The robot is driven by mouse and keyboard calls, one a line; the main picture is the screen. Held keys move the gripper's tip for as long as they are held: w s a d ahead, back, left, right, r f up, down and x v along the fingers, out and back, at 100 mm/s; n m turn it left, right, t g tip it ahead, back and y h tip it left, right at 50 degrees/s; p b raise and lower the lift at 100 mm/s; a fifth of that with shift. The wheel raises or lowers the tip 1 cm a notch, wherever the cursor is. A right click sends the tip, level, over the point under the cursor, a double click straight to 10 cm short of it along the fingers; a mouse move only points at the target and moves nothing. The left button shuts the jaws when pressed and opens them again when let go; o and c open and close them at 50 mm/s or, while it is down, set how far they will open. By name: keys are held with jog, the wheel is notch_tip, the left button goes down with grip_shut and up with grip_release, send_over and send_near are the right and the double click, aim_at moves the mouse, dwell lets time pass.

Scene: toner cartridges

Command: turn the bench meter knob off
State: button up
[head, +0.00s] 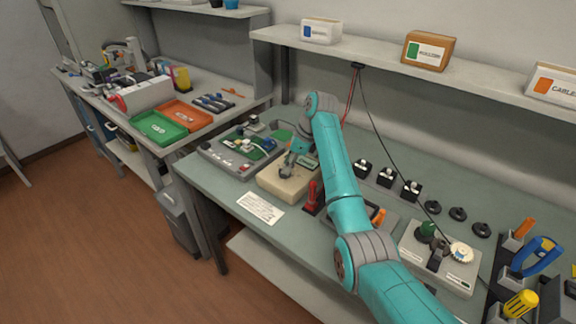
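A beige box (276,184) that looks like the bench meter lies on the green-grey bench, with a small greenish panel (309,161) at its back. A dark round part that looks like its knob (286,174) shows on its top face. My gripper (287,167) points down over the box, at or just above this part; I cannot tell whether they touch. The fingers are small and partly hidden by my arm, so I cannot tell whether they are open or shut. The knob's setting is too small to read.
A grey tray with a green board (238,148) stands left of the box. Black blocks (387,176) stand to the right. A shelf (380,62) with labelled boxes overhangs the back; cables hang from it.

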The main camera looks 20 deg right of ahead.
jog(key=shift+w+a+f, duration=0.1)
jog(key=shift+a+f, duration=0.05)
jog(key=shift+f, duration=0.25)
grip_shut()
jog(key=shift+n, duration=0.4)
jog(key=n+g, duration=0.1)
jog(key=n, duration=0.3)
jog(key=shift+w+r+g+y, duration=0.1)
jog(key=shift+w+g+y, duration=0.1)
jog(key=shift+g+y, duration=0.15)
jog(key=shift+w+n+g, duration=0.1)
jog(key=shift+n+g, duration=0.55)
jog(key=shift+n, duration=1.45)
